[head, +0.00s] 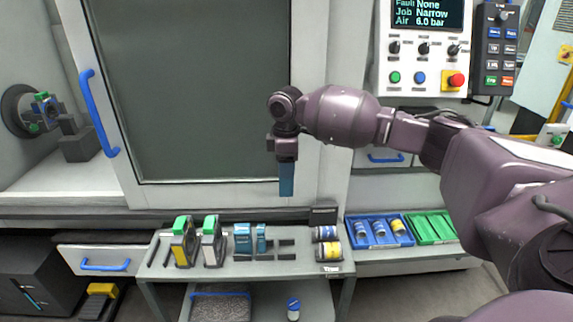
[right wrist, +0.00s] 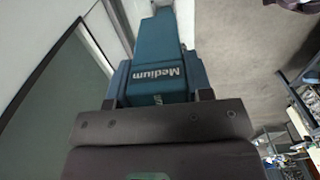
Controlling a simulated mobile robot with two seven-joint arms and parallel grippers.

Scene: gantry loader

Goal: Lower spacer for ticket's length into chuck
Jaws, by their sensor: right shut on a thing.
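My right gripper (head: 283,152) is shut on a teal-blue spacer (head: 286,180), which hangs down from it in front of the machine door. In the right wrist view the spacer (right wrist: 160,78) sits between the fingers and carries the word "Medium". The chuck (head: 38,110) is a dark round fixture with blue and green parts inside the machine at the far left, well apart from the spacer. The screen (head: 428,12) reads Fault None, Job Narrow, Air 6.0 bar. I cannot make out a ticket. My left gripper is not in view.
The glazed door (head: 190,90) with a blue handle (head: 97,115) stands between spacer and chuck. Below is a cart (head: 230,268) with green-topped blocks (head: 184,243), blue pieces (head: 243,240) and rolls (head: 328,250). Blue (head: 353,240) and green (head: 420,238) trays lie to the right.

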